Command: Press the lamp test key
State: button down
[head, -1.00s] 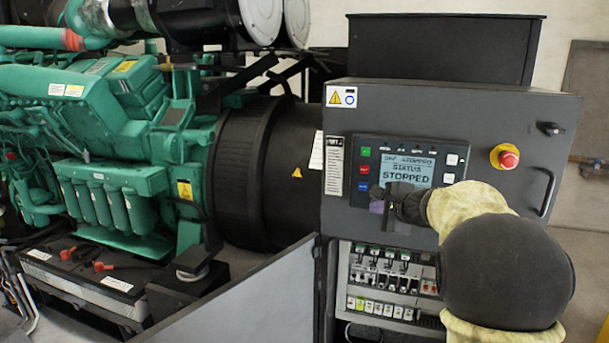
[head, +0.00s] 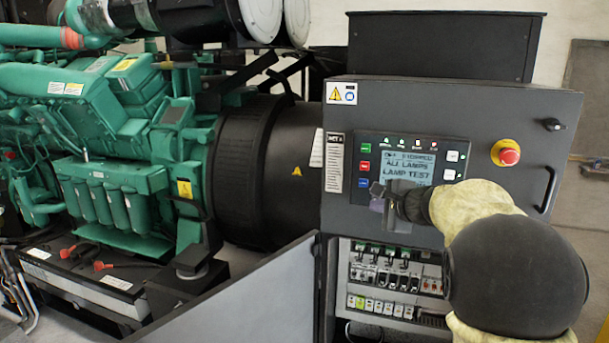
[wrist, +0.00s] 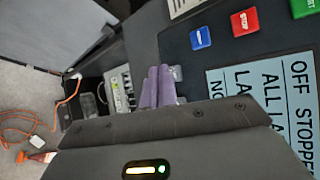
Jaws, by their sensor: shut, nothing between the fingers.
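The controller panel (head: 441,152) is on the grey cabinet door in the head view. Its screen (head: 405,172) reads "ALL LAMPS" and "LAMP TEST", and small lamps along its top edge are lit. My gripper (head: 377,197) is at the panel's lower left, below the screen. In the wrist view my gripper (wrist: 160,72) is shut and empty, its purple fingertips beside a grey key (wrist: 177,74) at the panel's lower edge. I cannot read that key's label or tell whether the tips touch it. My arm hides the panel's lower right.
A red emergency stop button (head: 506,155) and a door handle (head: 547,190) are to the right. Blue (wrist: 200,38) and red (wrist: 243,21) keys are close to the fingers. An open compartment with breakers (head: 385,270) is below. The green engine (head: 90,150) stands left.

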jog(key=shift+s+a, duration=0.1)
jog(key=shift+s, duration=0.15)
jog(key=s+b, duration=0.1)
jog(key=s, duration=0.1)
jog(key=s+a, duration=0.1)
jog(key=s+b, duration=0.1)
jog(key=s, duration=0.1)
jog(key=shift+s+a+b, duration=0.3)
jog(key=shift+s+a, duration=0.05)
jog(key=shift+a, duration=0.05)
dwell(0.7)
jog(key=s+f+n+g+h+b, duration=0.1)
jog(key=s+f+n+g, duration=0.3)
jog(key=s+f+n, duration=0.4)
jog(key=s+f+n+g+h+b, duration=0.2)
jog(key=s+f+n+g, duration=0.3)
jog(key=s+f, duration=1.3)
notch_tip(320, 180, down, 4)
jog(key=n+h, duration=0.1)
jog(key=n, duration=0.3)
jog(key=shift+s+h, duration=0.2)
jog(key=shift+h, duration=0.2)
